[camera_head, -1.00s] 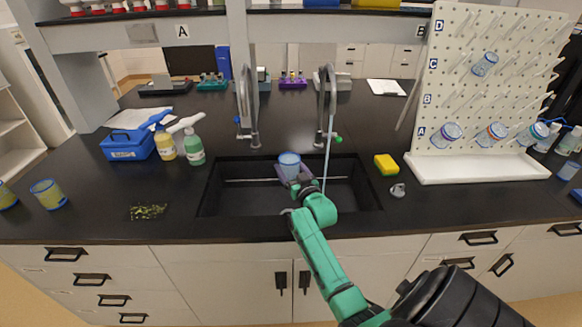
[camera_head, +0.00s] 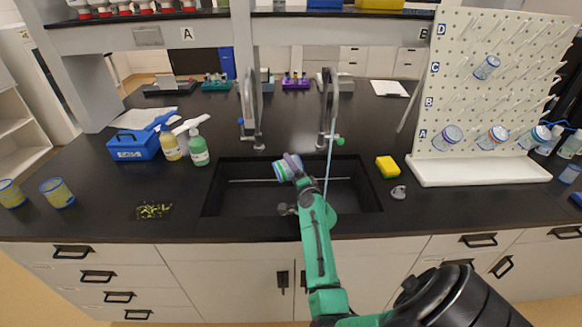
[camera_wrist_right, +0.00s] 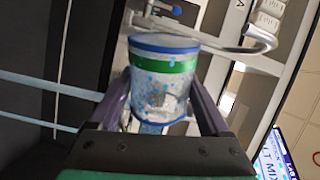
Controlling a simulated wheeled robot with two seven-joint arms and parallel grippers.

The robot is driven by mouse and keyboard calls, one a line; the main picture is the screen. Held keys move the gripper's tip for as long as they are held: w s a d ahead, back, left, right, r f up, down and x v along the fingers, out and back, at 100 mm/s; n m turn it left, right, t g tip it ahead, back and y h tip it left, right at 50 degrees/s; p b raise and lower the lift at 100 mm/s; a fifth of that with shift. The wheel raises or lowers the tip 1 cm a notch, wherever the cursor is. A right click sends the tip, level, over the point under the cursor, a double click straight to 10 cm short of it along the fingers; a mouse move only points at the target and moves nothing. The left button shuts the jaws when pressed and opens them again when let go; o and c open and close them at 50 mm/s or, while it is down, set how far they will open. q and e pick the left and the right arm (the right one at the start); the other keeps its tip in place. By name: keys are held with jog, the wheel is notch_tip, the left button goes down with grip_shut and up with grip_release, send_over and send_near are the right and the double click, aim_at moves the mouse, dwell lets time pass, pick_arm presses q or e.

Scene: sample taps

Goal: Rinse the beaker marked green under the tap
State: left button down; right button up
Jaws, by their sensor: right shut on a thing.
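My right gripper (camera_head: 294,168) is over the sink, shut on a clear beaker (camera_head: 285,171). In the right wrist view the beaker (camera_wrist_right: 164,75) has a green band, a blue rim and blue specks, and sits between the two fingers (camera_wrist_right: 160,105). In the head view it is tilted over to the left. The right tap (camera_head: 325,100), with a green knob, runs a thin water stream (camera_head: 329,155) into the sink (camera_head: 220,201). The beaker is left of the stream and looks apart from it. My left gripper is not in view.
The left tap (camera_head: 249,105) has a blue knob and shows no stream. A pegboard rack (camera_head: 480,60) with several beakers stands right, near a yellow sponge (camera_head: 387,166). Bottles (camera_head: 198,149), a blue box (camera_head: 132,146) and two yellow-stained beakers (camera_head: 57,193) are left.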

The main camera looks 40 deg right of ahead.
jog(key=m+p, duration=0.1)
jog(key=m, duration=0.2)
jog(key=r+m+p, duration=0.1)
jog(key=m, duration=0.2)
jog(key=shift+p, duration=0.4)
jog(key=m, duration=0.2)
jog(key=shift+m+p, duration=0.4)
jog(key=shift+f+m, duration=0.1)
jog(key=shift+m, duration=0.5)
jog(key=shift+d, duration=0.1)
dwell(0.4)
